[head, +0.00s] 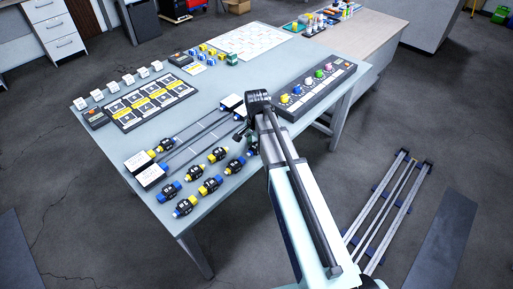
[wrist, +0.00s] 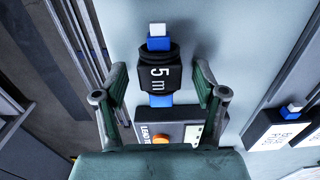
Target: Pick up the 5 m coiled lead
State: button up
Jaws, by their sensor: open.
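The 5 m coiled lead (wrist: 158,76) is a black coil marked "5 m" with blue ends and a white tip in the wrist view. My gripper (wrist: 160,88) is open, with one finger to the left of the coil and one to the right. Gaps show on both sides of the coil. In the head view my gripper (head: 252,125) is over the right part of the table, and my arm hides much of what lies there. I cannot pick out the 5 m lead for sure in that view.
Several other coiled leads (head: 210,185) with blue or yellow ends lie on the table (head: 190,220). A panel with coloured knobs (head: 318,82) is right of my gripper. A dark box lettered "LEAD TE..." (wrist: 180,131) with an orange button lies just below the lead in the wrist view.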

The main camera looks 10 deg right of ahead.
jog(key=c, duration=1.3)
jog(key=shift+r, duration=0.1)
